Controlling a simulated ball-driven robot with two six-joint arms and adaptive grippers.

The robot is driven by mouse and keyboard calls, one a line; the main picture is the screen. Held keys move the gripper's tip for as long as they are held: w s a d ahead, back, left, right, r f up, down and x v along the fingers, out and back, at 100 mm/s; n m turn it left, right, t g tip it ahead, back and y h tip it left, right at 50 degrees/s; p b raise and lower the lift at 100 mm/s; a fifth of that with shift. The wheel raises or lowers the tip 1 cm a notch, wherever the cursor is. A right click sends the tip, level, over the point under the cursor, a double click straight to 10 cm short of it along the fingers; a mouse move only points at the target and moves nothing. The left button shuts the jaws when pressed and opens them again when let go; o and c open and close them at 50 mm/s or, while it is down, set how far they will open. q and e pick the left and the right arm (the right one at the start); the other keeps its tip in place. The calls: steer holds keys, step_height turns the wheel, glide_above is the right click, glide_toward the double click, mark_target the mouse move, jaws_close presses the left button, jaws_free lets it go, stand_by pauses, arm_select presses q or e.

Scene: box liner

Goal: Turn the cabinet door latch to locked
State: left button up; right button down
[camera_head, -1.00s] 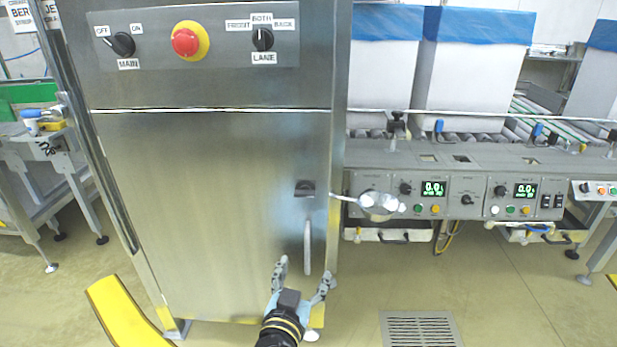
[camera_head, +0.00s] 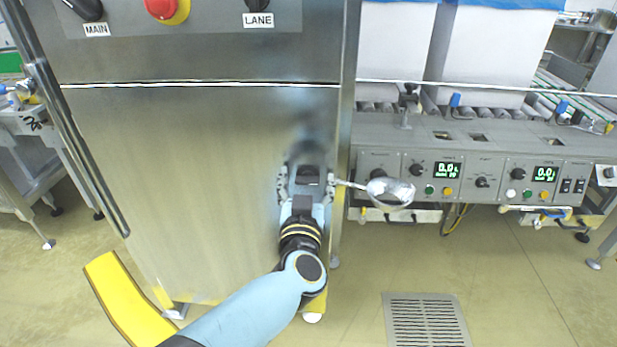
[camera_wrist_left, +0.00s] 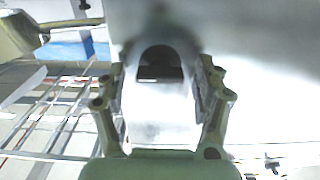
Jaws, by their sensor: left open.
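The cabinet door (camera_head: 180,190) is a large brushed steel panel and looks shut. Its dark latch (camera_head: 308,174) sits near the door's right edge. My left gripper (camera_head: 306,182) is at the latch, with one finger on each side of it. In the left wrist view the latch (camera_wrist_left: 160,64) is a dark, rounded piece between the open fingers (camera_wrist_left: 160,85), with a gap on both sides. The door handle below the latch is hidden behind my left gripper and arm. My right gripper is not in view.
A control panel above the door holds a red button (camera_head: 162,7) and knobs. A conveyor with displays (camera_head: 446,170) stands to the right. A yellow guard (camera_head: 125,300) is at the lower left.

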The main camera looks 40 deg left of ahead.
arm_select(q)
steer(key=shift+r, duration=0.1)
steer(key=shift+c, duration=0.4)
steer(key=c, duration=1.1)
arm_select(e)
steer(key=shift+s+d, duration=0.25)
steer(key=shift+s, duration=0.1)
